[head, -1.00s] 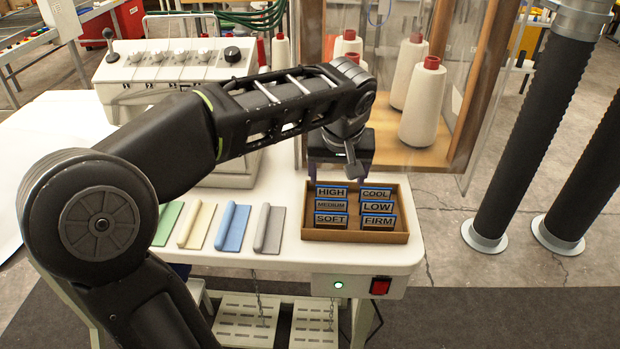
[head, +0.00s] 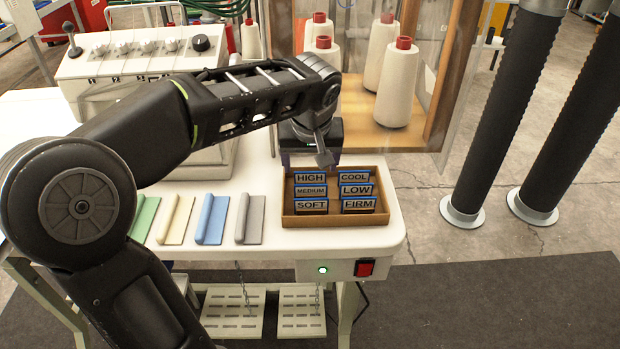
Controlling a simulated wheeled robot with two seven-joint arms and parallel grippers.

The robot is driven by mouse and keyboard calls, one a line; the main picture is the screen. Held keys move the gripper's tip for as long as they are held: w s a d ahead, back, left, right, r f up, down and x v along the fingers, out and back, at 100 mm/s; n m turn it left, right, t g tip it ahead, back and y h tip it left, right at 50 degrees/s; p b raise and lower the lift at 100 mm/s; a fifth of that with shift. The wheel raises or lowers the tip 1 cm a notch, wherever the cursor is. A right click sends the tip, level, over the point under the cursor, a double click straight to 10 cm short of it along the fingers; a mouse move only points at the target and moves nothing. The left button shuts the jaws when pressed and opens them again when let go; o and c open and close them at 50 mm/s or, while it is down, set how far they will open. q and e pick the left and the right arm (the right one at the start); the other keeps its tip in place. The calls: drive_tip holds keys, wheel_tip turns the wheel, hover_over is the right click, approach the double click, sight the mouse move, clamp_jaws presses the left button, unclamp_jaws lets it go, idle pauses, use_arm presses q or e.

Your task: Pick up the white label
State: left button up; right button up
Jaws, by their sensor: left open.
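None is clearly whiter than the others. Left of the tray lies a cream-white flat piece (head: 177,220) with a raised edge. My left gripper (head: 310,160) is open just behind the tray's back edge, above the table. My arm partly hides its fingers. My right gripper is out of view.
Green (head: 145,217), blue (head: 212,219) and grey (head: 250,219) flat pieces lie beside the cream one. A knobbed control box (head: 135,62) stands back left. A clear-walled wooden case with thread cones (head: 398,85) stands behind the tray. The table's front strip is clear.

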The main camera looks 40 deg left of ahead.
sight(310, 177)
use_arm(q)
drive_tip(key=shift+p+x, duration=0.35)
drive_tip(key=shift+x, duration=2.25)
drive_tip(key=c, duration=1.1)
